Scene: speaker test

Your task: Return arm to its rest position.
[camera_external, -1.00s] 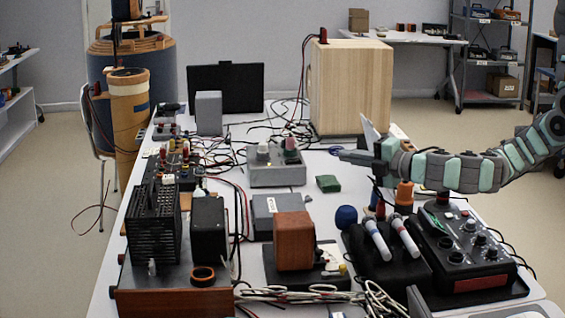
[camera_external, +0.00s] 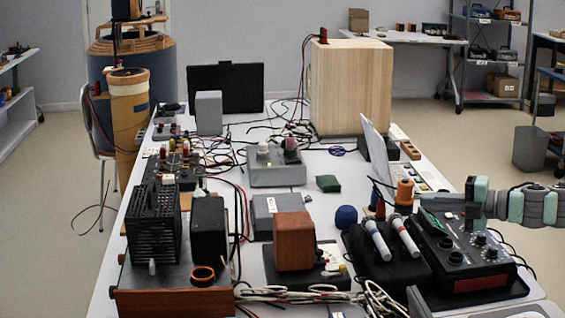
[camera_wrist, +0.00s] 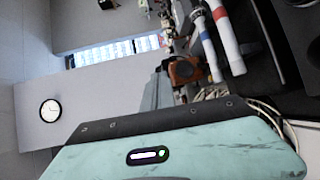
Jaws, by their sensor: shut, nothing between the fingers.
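My gripper (camera_external: 432,200) is at the right of the external view, at the end of my grey and teal arm, which reaches in from the right edge. It is shut and empty, pointing left. It appears above the back of the black control box (camera_external: 462,250) and close to the orange spool-like object (camera_external: 404,193); whether it touches either cannot be told. In the wrist view, a teal and black part of my own arm fills the bottom, and the fingertips are not clear.
Two microphones (camera_external: 377,240) lie on a black case left of the control box; they also show in the wrist view (camera_wrist: 222,40). A laptop (camera_external: 378,155) stands behind. A wooden speaker box (camera_external: 350,88) is at the back. Open floor lies right of the table.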

